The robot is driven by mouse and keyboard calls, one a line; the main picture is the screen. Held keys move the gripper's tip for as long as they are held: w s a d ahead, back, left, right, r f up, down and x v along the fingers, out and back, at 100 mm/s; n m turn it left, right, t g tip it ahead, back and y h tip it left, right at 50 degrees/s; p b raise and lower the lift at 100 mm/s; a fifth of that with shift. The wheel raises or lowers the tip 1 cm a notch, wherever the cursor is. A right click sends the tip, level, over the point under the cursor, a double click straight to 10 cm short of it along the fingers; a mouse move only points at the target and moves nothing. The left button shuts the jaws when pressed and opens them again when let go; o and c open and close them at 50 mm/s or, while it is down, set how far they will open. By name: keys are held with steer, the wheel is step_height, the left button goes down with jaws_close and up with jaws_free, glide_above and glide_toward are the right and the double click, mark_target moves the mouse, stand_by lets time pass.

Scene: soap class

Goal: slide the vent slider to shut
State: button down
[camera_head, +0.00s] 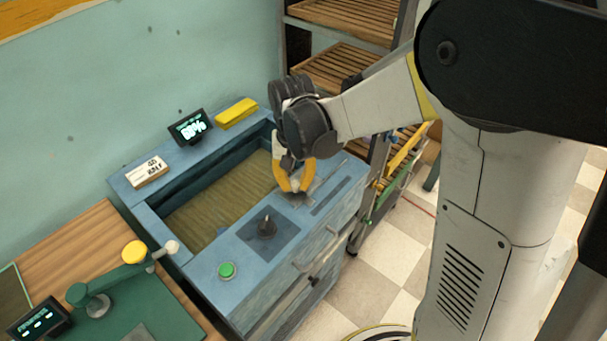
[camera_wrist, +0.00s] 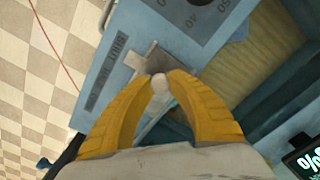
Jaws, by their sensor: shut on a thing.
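The vent slider is a grey metal plate (camera_wrist: 151,57) with a pale round knob (camera_wrist: 160,83), on the blue top of the cabinet. In the head view the slider plate (camera_head: 297,199) lies at the front right of the cabinet top. My gripper (camera_head: 293,186), with yellow curved fingers, reaches down over it. In the wrist view the gripper (camera_wrist: 160,84) has its fingertips closed on both sides of the knob. A dark label strip (camera_wrist: 100,87) runs beside the slider, with small lettering at one end that seems to read SHUT. The slider's track is partly hidden by the fingers.
The blue cabinet (camera_head: 215,258) has an open basin left of the slider. A dark dial (camera_head: 266,227) and a green button (camera_head: 227,270) sit nearby. A display (camera_head: 190,127) and yellow block (camera_head: 236,113) stand at the back. A slatted rack (camera_head: 340,68) stands behind my arm.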

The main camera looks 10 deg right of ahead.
mark_target(294, 185)
steer(key=shift+s+a, duration=0.1)
steer(key=shift+a, duration=0.05)
steer(key=c, duration=1.2)
jaws_free()
steer(key=shift+a, duration=0.15)
step_height(294, 185, up, 12)
steer(key=s+d+t, duration=0.2)
steer(key=s+d, duration=0.1)
steer(key=s, duration=0.1)
steer(key=s+d+n+t, duration=0.1)
steer(key=s+d+t, duration=0.1)
steer(key=s, duration=0.3)
steer(key=s+d+r+t, duration=0.1)
steer(key=s+d+t, duration=0.2)
steer(key=s+d, duration=0.1)
steer(key=shift+s+d+n, duration=0.2)
steer(key=shift+s+n, duration=0.05)
steer(key=shift+n, duration=0.15)
